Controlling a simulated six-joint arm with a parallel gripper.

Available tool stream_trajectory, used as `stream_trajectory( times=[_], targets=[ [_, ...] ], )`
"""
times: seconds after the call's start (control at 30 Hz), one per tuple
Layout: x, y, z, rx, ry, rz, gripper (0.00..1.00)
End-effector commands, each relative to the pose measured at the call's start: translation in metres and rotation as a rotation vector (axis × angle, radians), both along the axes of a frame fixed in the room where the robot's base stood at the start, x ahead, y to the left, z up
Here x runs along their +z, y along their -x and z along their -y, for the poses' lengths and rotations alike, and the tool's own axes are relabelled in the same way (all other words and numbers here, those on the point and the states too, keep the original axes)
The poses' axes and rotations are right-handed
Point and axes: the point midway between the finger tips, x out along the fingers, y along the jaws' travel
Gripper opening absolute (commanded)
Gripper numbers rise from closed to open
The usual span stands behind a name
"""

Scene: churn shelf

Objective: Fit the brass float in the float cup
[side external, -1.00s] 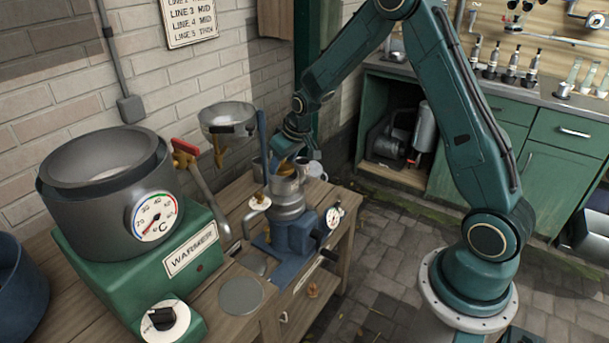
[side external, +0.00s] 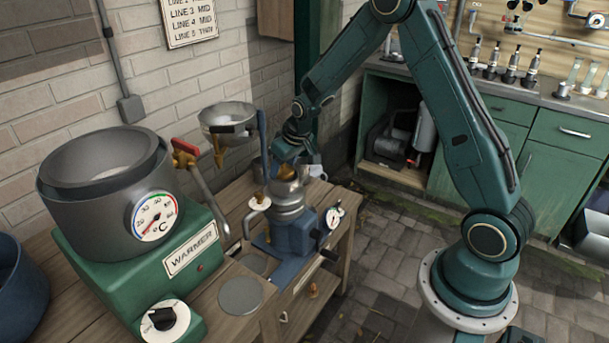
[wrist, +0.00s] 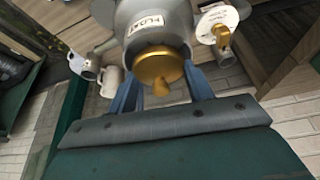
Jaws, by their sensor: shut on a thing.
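The brass float (wrist: 158,68) is a round gold disc with a short stem, held between the two blue fingers of my gripper (wrist: 161,92). The float cup (wrist: 155,20) is grey metal with a FLOAT label. In the wrist view the float lies across the cup's mouth; how far it sits inside I cannot tell. In the side view my gripper (side external: 285,160) is right above the cup (side external: 288,189), with a little brass of the float (side external: 286,172) showing at the rim. The fingers partly hide the rim.
A white disc with a brass knob (side external: 259,203) stands close left of the cup, also seen in the wrist view (wrist: 218,22). A steel funnel bowl (side external: 228,117) is behind left. A dial (side external: 334,217) is at the right. The warmer (side external: 150,245) fills the bench's left.

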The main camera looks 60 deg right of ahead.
Motion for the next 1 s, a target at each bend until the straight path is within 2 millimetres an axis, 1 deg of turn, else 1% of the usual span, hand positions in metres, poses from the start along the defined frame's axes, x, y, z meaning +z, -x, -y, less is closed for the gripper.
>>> stream_trajectory(
  times=[0.4, 1.0],
  targets=[
    [-0.0038, 0.0000, 0.0000, 0.000, 0.000, -0.001, 0.29],
    [0.0055, -0.0003, 0.0000, 0.000, 0.000, 0.000, 0.29]
  ],
)
